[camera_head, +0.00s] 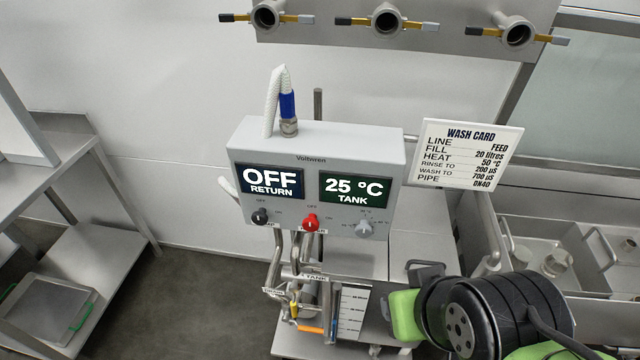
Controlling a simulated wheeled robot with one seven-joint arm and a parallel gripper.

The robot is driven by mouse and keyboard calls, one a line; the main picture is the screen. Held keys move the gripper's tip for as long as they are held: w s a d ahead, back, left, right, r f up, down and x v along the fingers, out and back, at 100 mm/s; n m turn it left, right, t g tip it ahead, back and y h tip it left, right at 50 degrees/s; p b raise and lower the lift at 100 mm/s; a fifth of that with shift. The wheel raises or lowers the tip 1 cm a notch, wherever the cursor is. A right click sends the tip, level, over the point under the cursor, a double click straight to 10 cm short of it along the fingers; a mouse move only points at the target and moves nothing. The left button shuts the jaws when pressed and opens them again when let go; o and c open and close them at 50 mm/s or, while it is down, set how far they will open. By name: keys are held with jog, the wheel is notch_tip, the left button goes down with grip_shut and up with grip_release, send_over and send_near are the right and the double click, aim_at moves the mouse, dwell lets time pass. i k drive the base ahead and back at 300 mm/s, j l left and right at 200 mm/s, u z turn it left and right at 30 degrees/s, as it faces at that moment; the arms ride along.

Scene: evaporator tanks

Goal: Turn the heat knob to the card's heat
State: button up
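The grey control box (315,150) stands in the middle of the view. Its right display (354,190) reads 25 °C TANK. The light grey heat knob (364,229) sits below that display, with small temperature marks around it that are hard to read; its exact pointing is too small to tell. The white wash card (467,154) is right of the box and reads HEAT 50 °C. My green and black arm reaches in at the lower right, below and right of the knob. No gripper fingers can be made out.
The left display (269,180) reads OFF RETURN. A black knob (261,216) and a red knob (311,222) are left of the heat knob. Pipes and valves (295,300) hang below the box. Sinks (545,240) stand right, a steel shelf (70,220) left.

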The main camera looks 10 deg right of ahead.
aim_at(363, 230)
jog(key=k+j+u, duration=0.2)
jog(key=u, duration=0.15)
jog(key=k+j+u, duration=0.15)
jog(key=j+u, duration=0.2)
jog(key=j, duration=0.15)
jog(key=k+j+u, duration=0.15)
jog(key=j+u, duration=0.25)
